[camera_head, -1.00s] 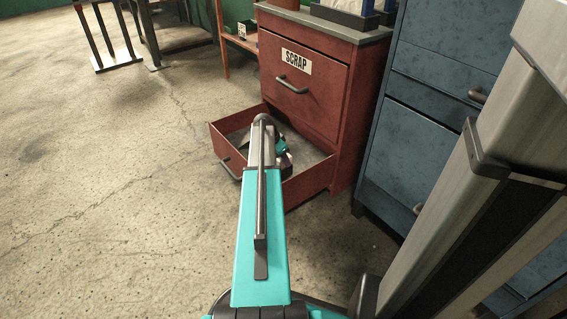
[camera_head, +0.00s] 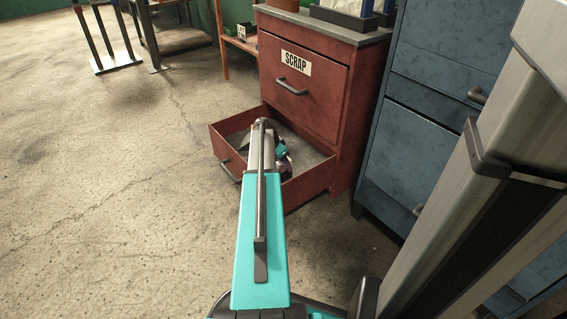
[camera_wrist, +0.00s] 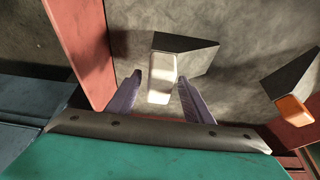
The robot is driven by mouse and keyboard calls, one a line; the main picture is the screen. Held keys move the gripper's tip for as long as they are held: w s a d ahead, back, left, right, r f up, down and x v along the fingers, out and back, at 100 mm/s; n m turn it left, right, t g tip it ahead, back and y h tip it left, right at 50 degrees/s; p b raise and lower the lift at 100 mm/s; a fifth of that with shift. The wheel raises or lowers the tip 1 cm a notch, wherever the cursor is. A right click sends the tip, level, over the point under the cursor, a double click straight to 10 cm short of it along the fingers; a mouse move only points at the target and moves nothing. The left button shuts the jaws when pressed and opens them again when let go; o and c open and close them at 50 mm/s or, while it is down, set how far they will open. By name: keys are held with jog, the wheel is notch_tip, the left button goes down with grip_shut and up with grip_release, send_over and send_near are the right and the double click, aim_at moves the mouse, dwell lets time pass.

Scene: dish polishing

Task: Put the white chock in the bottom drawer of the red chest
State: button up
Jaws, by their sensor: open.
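The red chest (camera_head: 303,85) has its bottom drawer (camera_head: 297,190) pulled open. My gripper (camera_head: 281,157) is at the open drawer, partly hidden behind my arm. In the wrist view, my gripper (camera_wrist: 160,80) has its two purple fingers apart. The white chock (camera_wrist: 161,88), a dark grey wedge with a white end face, lies on the grey drawer floor just beyond and between the fingertips. I cannot tell whether a finger touches it. A red drawer wall (camera_wrist: 80,45) is on the left in the wrist view. The white chock cannot be made out in the head view.
A second dark wedge with an orange end (camera_wrist: 292,110) lies to the right of the white one. A blue cabinet (camera_head: 420,130) stands right of the chest. The closed upper drawer carries a SCRAP label (camera_head: 296,62). The floor (camera_head: 110,190) left of the drawer is clear.

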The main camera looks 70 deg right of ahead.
jog(key=shift+r, duration=0.1)
jog(key=p+v, duration=0.4)
jog(key=v, duration=0.8)
jog(key=shift+p, duration=0.4)
